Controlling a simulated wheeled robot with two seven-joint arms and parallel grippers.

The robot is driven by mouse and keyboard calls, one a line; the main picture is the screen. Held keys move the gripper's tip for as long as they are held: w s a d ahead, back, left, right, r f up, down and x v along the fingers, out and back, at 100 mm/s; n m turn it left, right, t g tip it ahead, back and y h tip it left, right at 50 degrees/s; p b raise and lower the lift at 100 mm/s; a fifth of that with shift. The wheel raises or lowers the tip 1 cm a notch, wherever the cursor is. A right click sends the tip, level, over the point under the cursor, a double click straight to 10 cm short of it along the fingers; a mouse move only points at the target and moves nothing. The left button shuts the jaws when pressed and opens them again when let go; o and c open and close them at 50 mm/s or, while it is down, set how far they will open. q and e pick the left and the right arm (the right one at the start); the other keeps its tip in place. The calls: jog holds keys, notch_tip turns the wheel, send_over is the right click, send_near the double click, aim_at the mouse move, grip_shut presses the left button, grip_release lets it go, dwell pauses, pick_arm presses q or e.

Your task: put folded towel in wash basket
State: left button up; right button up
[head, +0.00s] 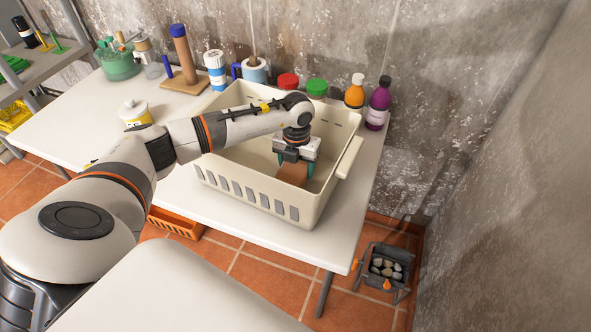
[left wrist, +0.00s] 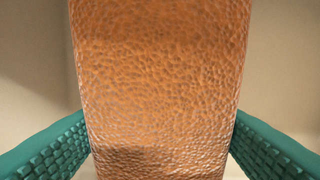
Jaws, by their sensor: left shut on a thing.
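The folded towel (head: 291,174) is orange-brown with a bumpy surface. In the head view it is inside the cream wash basket (head: 249,192), between the fingers of my left gripper (head: 294,168). In the left wrist view the towel (left wrist: 160,90) fills the middle, with a teal finger pad against each side. My left gripper is shut on it, pointing down into the basket. Whether the towel touches the basket floor is hard to tell. My left arm reaches over the basket's left rim and hides part of it. My right gripper is not in view.
The basket stands on a white table (head: 349,205). Behind it are a red-lidded jar (head: 288,82), a green-lidded jar (head: 317,88), an orange bottle (head: 355,92) and a purple bottle (head: 378,104). A white-lidded jar (head: 135,112) stands left. A concrete wall closes the right side.

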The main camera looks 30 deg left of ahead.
pick_arm(q)
notch_tip(320, 180, down, 2)
jog(key=shift+f, duration=0.5)
jog(key=o, duration=1)
jog(key=shift+o, duration=0.2)
jog(key=shift+r, duration=0.35)
notch_tip(320, 180, up, 12)
jog(key=shift+f+b, duration=0.2)
jog(key=shift+b, duration=0.6)
